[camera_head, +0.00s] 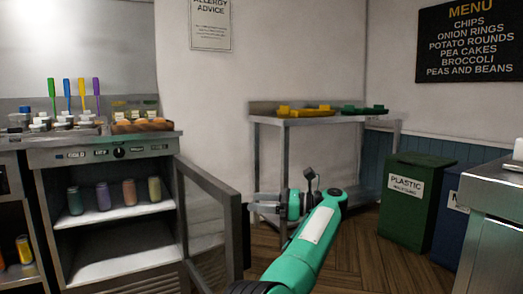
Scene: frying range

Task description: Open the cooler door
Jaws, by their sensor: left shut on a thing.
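The cooler (105,145) stands at the left with its front open. Inside are several coloured bottles (129,192) on a white shelf. The cooler door (209,208), a dark frame with a clear pane, is swung well out from the cabinet on its right side. My left gripper (250,206), on a green arm from the bottom, is at the door's outer edge and shut on it. The exact grip, on handle or frame, is too small to tell. My right gripper is not in view.
A steel table (322,122) with yellow and green items stands against the back wall. A green plastic-recycling bin (415,200), a blue bin (450,222) and a steel counter (497,215) are at the right. Wooden floor (375,262) between them is clear.

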